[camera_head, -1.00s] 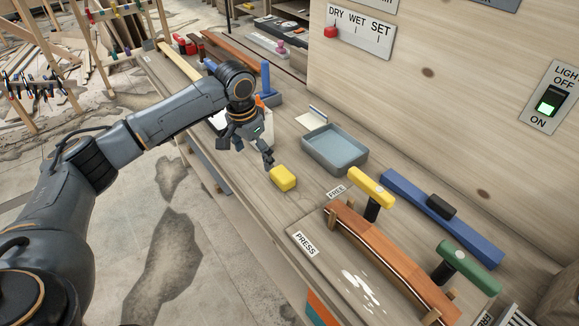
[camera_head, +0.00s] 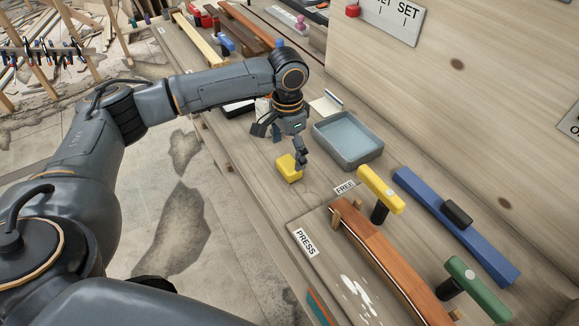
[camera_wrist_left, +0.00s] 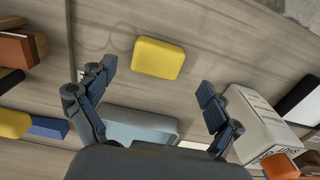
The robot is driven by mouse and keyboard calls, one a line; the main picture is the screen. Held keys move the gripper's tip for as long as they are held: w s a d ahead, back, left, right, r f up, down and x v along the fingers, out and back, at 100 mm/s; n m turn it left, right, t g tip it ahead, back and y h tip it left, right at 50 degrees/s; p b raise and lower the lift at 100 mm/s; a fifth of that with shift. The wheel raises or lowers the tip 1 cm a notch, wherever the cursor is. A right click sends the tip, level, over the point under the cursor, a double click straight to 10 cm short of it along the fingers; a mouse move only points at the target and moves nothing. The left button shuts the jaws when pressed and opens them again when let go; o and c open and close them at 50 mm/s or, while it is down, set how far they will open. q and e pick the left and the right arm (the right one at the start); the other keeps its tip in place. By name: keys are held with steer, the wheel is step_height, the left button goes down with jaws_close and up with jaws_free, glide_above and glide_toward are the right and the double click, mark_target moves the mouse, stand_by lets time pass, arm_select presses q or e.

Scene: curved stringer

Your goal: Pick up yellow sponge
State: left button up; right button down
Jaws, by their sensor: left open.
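The yellow sponge (camera_head: 288,168) lies flat on the wooden workbench, near its front edge. My left gripper (camera_head: 280,147) is just behind and above it in the head view, and one finger overlaps the sponge there. In the left wrist view the sponge (camera_wrist_left: 157,58) shows whole, ahead of the gap between the two spread fingers of the left gripper (camera_wrist_left: 158,87). The fingers are open and empty, with no contact visible in that view. My right gripper is not in view.
A blue-grey tray (camera_head: 348,139) stands right of the sponge. A press board (camera_head: 318,235) with a curved wooden piece (camera_head: 383,255), a yellow-handled clamp (camera_head: 380,190) and a green-handled one (camera_head: 476,288) lies in front. A white box (camera_wrist_left: 262,122) stands beside the gripper. Bare bench surrounds the sponge.

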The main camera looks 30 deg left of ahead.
mark_target(289, 164)
arm_select(q)
step_height(289, 164, down, 4)
steer(key=shift+d+f+p, duration=0.15)
steer(key=shift+f+p, duration=0.05)
steer(key=shift+p, duration=0.15)
steer(key=shift+f, duration=0.3)
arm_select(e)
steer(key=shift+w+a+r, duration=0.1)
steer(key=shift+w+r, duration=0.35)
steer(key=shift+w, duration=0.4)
arm_select(q)
steer(key=shift+c, duration=0.5)
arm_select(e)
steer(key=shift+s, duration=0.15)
arm_select(q)
steer(key=c, duration=0.9)
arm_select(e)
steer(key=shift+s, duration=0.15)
